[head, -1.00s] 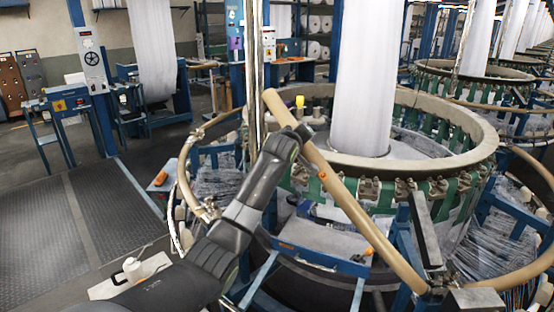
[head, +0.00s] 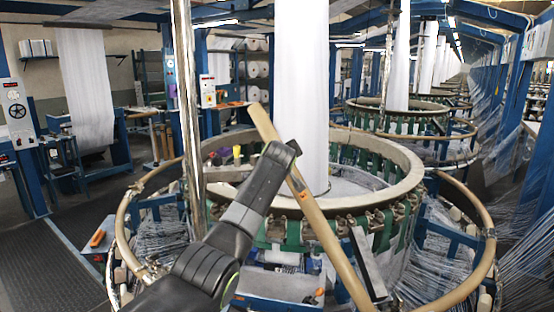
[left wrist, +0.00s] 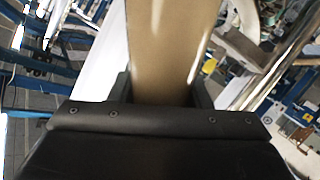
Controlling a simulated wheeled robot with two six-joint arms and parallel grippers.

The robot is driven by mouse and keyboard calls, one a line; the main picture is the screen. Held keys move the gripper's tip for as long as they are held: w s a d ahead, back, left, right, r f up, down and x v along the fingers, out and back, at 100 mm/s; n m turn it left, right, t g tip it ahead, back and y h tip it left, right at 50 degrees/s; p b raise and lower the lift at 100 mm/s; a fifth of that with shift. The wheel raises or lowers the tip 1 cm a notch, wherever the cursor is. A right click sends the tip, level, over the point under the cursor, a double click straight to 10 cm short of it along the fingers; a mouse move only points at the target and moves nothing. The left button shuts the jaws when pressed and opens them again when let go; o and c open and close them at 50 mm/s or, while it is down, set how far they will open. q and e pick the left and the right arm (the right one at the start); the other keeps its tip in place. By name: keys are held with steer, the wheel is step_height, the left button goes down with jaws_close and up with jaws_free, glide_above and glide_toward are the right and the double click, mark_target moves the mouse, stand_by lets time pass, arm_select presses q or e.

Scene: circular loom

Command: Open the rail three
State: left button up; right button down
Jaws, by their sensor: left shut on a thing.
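A tan, flat-sided rail segment (head: 318,225) slants across the front of the near circular loom (head: 415,170). Its upper end stands free, up and left of the loom's front rim. Its lower end runs out at the bottom edge of the head view. My left gripper (head: 287,164) is shut on the rail towards its upper end. In the left wrist view the rail (left wrist: 168,40) sits between the two dark fingers of the left gripper (left wrist: 162,92). The fingertips are mostly hidden by the rail in the head view. My right gripper is not in view.
A curved tan rail (head: 128,215) rings the loom on the left, and another (head: 488,235) on the right. A shiny upright pole (head: 186,110) stands left of my arm. White fabric (head: 301,90) rises from the loom's middle. Dark floor matting (head: 50,250) lies clear at left.

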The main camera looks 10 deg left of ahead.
arm_select(q)
steer(key=o, duration=1.2)
steer(key=shift+o, duration=1)
steer(key=shift+f, duration=0.1)
steer(key=shift+b+v, duration=0.8)
steer(key=shift+v, duration=0.2)
steer(key=b+v, duration=0.7)
steer(key=v, duration=0.8)
